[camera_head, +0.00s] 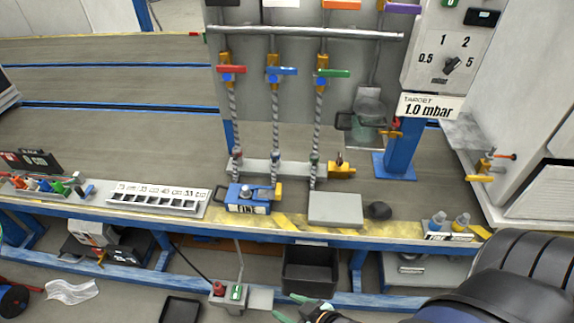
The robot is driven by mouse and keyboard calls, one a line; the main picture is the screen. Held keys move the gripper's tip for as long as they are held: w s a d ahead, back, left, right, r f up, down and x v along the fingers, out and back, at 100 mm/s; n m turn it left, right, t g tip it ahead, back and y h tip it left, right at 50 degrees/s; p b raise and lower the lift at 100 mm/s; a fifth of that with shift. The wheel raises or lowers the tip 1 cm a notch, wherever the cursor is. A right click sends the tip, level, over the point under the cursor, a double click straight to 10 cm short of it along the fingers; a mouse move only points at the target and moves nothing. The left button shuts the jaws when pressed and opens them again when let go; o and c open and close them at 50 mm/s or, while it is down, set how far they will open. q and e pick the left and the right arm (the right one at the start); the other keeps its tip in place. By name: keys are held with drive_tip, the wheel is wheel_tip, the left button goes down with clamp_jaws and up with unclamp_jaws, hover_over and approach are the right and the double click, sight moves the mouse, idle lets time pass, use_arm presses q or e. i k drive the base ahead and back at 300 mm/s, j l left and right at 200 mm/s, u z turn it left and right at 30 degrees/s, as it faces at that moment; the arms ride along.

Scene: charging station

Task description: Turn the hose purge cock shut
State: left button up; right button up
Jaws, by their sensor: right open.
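A small yellow cock (342,170) with a dark upright stem sits at the block's right end. It looks like the purge cock, but no label on it is readable. My right gripper (296,308) is open and empty at the bottom edge, well below and in front of the bench and apart from every cock. My left gripper is out of view.
On the bench stand a blue "FINE" device (248,206), a grey box (335,209), a dark lump (379,210) and a slotted tray (158,199). A blue post (394,155) and a white cabinet (540,110) stand right. A black bin (310,272) is under the bench edge.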

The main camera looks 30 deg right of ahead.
sight(339, 161)
drive_tip(key=z, duration=1.5)
